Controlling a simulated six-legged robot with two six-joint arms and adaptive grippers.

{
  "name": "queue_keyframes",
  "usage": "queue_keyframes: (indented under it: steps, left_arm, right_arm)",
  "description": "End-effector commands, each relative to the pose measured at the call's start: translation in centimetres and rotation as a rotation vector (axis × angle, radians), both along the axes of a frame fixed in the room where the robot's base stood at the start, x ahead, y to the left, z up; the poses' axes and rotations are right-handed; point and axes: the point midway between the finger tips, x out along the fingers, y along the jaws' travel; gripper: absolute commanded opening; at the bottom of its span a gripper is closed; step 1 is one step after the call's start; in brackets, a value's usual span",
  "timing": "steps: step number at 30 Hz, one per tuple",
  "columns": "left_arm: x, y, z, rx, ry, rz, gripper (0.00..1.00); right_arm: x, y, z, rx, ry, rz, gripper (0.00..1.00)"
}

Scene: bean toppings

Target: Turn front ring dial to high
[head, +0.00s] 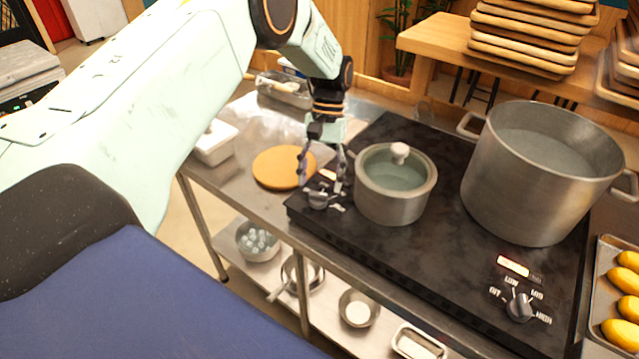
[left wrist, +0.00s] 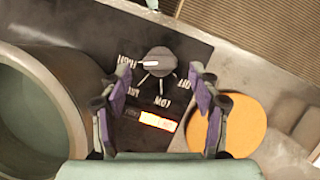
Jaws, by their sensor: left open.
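A black cooktop (head: 440,250) carries two dials. The left dial (head: 319,199) is small and dark, beside the lidded pot. It shows clearly in the left wrist view (left wrist: 160,62), where its white mark points left toward the HIGH label. The right dial (head: 519,307) has OFF, LOW, MID and HIGH around it; its exact setting is hard to read. My left gripper (head: 322,176) is open and empty just above the left dial. In the left wrist view its fingers (left wrist: 152,100) are spread, with the dial beyond them. My right gripper is not in view.
A lidded pot (head: 392,200) stands close to my left gripper, and a large open pot (head: 535,185) stands further right. A round orange board (head: 280,168) lies left of the cooktop. A tray of yellow items (head: 598,312) sits at the right edge.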

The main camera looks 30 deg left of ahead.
Motion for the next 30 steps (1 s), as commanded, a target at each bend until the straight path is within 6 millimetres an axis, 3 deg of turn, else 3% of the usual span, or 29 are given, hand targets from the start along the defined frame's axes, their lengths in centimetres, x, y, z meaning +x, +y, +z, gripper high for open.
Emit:
queue_keyframes:
  steps: [9,15,30]
  left_arm:
    - [2.5,0.8,6.1,0.001,-0.004,0.0,0.62]
    - [3.4,1.1,8.5,0.001,-0.002,0.0,0.62]
    - [3.7,1.1,9.3,0.0,0.001,-0.001,0.62]
  right_arm:
    - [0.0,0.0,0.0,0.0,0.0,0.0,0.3]
    - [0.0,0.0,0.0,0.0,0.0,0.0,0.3]
    - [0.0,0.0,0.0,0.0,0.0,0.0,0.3]
